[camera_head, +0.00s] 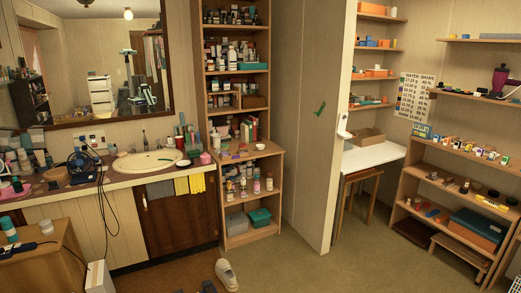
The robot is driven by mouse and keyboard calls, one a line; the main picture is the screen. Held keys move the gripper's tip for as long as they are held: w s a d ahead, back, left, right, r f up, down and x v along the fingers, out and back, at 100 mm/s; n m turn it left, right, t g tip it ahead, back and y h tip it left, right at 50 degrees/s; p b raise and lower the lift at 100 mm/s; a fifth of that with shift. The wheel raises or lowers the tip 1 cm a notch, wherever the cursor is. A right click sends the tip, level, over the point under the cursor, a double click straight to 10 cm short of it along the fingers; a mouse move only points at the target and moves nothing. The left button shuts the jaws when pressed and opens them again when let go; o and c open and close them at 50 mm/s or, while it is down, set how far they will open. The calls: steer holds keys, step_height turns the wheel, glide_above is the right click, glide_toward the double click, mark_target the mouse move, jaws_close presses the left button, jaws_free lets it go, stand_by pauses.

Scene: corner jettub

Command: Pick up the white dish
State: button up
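I cannot pick out a white dish with certainty. A small pale, greenish flat piece (183,162) lies at the right rim of the cream oval sink (145,162) and could be a dish; its shape is too small to tell. The sink is set in a brown counter (100,184) along the left wall. My gripper does not show directly. A pale machine-like shape in the mirror (88,70) may be my reflection, but no fingers can be made out.
Bottles, cups and a black cable coil (84,165) crowd the counter. A tall wooden shelf (236,112) stands right of it. A pale door panel (342,130) juts out mid-room. A shoe (226,274) lies on the floor. Floor at centre right is clear.

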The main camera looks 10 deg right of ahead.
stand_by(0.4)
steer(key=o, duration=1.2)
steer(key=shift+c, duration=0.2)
